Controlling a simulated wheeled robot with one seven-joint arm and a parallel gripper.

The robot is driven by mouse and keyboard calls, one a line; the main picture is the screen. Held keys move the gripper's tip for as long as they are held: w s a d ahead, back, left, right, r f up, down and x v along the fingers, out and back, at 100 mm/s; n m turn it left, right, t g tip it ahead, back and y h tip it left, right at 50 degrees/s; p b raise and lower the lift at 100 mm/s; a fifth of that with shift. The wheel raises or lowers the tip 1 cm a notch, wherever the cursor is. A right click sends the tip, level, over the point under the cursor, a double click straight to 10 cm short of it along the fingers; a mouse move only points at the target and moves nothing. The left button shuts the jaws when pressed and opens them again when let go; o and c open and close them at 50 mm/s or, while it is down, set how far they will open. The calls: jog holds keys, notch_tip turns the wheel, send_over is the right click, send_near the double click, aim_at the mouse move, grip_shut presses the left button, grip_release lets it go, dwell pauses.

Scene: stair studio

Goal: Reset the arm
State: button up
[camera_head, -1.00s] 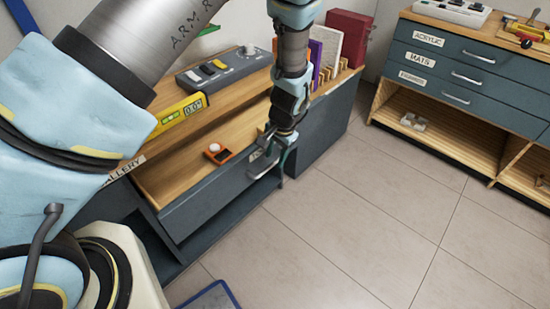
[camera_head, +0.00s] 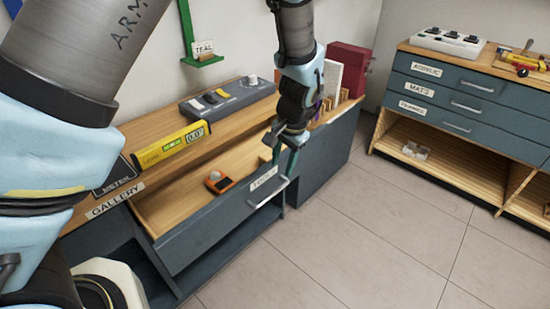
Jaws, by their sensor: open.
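My gripper (camera_head: 287,155) hangs from my arm near the middle of the head view. It points down, with its fingers apart and nothing seen between them. It is in front of the right end of an open drawer (camera_head: 205,238), near the silver drawer handle (camera_head: 268,194). I cannot tell whether it touches the handle. Its fingers partly cover the drawer's label (camera_head: 262,179). My larger arm links fill the left side of the view.
An orange device (camera_head: 219,183) lies in the drawer. A yellow level (camera_head: 172,145) and a grey switch box (camera_head: 226,100) sit on the wooden top. Books and a red box (camera_head: 347,68) stand behind my gripper. A drawer cabinet (camera_head: 465,98) stands right. The tiled floor (camera_head: 375,235) between is clear.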

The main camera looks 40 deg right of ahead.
jog(key=shift+w, duration=0.1)
jog(key=w+a+r+n, duration=0.2)
jog(key=w+a+r, duration=0.15)
jog(key=a, duration=0.35)
jog(key=w+a+r+n+g, duration=0.1)
jog(key=w+a+r+n, duration=0.15)
jog(key=w+a, duration=0.35)
jog(key=w+a+r+n, duration=0.2)
jog(key=w+a+n, duration=0.1)
jog(key=a, duration=0.5)
jog(key=s+a+r+n, duration=0.1)
jog(key=a+r+n, duration=0.1)
jog(key=a, duration=0.8)
jog(key=s+a+r+n, duration=0.2)
jog(key=a+n, duration=0.3)
jog(key=a, duration=0.5)
jog(key=shift+s+a+r+h, duration=0.15)
jog(key=shift+a+r+h, duration=0.15)
jog(key=shift+r, duration=0.3)
